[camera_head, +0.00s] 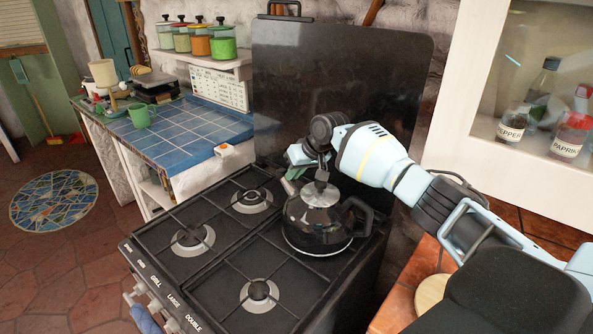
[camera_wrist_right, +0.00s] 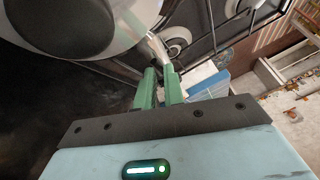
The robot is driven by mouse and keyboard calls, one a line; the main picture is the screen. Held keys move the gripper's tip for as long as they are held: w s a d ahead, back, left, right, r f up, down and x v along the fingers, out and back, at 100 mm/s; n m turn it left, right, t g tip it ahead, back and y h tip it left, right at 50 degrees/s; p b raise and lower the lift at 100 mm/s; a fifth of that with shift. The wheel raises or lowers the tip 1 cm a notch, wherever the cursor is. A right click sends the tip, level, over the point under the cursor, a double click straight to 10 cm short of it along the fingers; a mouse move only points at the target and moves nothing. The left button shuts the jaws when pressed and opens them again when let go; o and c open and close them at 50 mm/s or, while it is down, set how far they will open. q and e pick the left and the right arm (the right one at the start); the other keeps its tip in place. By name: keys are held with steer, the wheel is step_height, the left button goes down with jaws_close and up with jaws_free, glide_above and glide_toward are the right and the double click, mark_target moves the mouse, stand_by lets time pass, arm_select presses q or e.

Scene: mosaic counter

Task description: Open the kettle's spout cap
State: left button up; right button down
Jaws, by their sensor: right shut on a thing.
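The kettle (camera_head: 312,238) is black with a silver lid and stands on the back right burner of the stove, its handle to the right. Its thin spout (camera_head: 288,187) points up and left. My right gripper (camera_head: 296,165) is at the spout's tip, with its green fingers close together. In the right wrist view the kettle (camera_wrist_right: 65,25) fills the top left, and the spout reaches down to the fingertips (camera_wrist_right: 162,74). The fingers are shut on the spout cap, which they mostly hide; I cannot tell how far it is open. My left gripper is out of view.
The stove (camera_head: 190,265) has other empty burners left and in front. A dark upright panel (camera_head: 340,90) stands close behind the kettle. A blue-tiled counter (camera_head: 180,130) lies to the left, and a white cabinet (camera_head: 460,110) with jars hangs at the right.

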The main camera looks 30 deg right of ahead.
steer(key=shift+s+f+t+y+p, duration=0.2)
steer(key=shift+f+t, duration=0.1)
steer(key=shift+t, duration=0.45)
steer(key=shift+s+f+t+y+p, duration=0.15)
steer(key=shift+f+t+y, duration=0.1)
steer(key=shift+t, duration=0.5)
steer(key=shift+w, duration=0.1)
steer(key=c, duration=1.5)
jaws_free()
steer(key=shift+r, duration=0.1)
steer(key=shift+v, duration=3.9)
